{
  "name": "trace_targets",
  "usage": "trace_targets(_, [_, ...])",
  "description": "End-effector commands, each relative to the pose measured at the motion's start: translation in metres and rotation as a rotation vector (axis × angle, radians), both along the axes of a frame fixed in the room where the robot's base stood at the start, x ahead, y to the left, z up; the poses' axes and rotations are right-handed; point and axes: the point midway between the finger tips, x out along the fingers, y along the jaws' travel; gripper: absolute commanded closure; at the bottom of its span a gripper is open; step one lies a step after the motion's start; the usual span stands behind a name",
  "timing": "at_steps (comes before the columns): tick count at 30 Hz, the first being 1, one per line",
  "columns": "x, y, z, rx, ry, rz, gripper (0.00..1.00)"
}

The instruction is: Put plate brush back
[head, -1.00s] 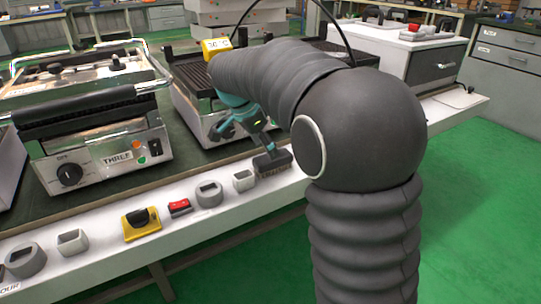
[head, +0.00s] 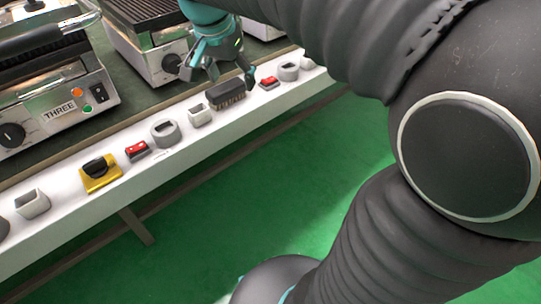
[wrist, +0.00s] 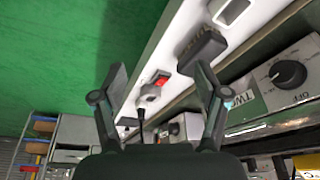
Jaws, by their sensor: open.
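The plate brush (head: 226,93) is a dark block with grey-brown bristles, on the white ledge beside a square white holder. My gripper (head: 230,76) is just above and behind it in the head view, fingers spread. In the wrist view my gripper (wrist: 160,72) is open with nothing between its fingertips. There the brush (wrist: 203,50) shows as a dark block just beyond the right fingertip, which partly overlaps it. I cannot tell whether they touch.
On the white ledge (head: 75,215), a white holder (head: 200,115), a grey ring (head: 165,132), a red switch (head: 137,151) and a yellow switch (head: 100,173) stand left of the brush. Another red switch (head: 268,83) is right of it. Grills stand behind.

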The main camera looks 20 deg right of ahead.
Motion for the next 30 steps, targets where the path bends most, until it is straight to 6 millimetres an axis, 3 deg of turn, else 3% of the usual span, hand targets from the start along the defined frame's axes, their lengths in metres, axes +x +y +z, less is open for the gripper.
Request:
trace_targets(1, [-0.020,-0.005,-0.001,0.007,-0.010,0.061,0.26])
trace_targets(9, [-0.109,-0.014,-0.030,0.000,-0.073,0.434,0.26])
trace_targets(15, [-0.158,-0.015,-0.060,-0.044,-0.133,0.653,0.26])
trace_targets(21, [-0.179,-0.014,-0.078,-0.081,-0.166,0.762,0.26])
trace_targets(30, [-0.181,-0.013,-0.081,-0.085,-0.168,0.778,0.26])
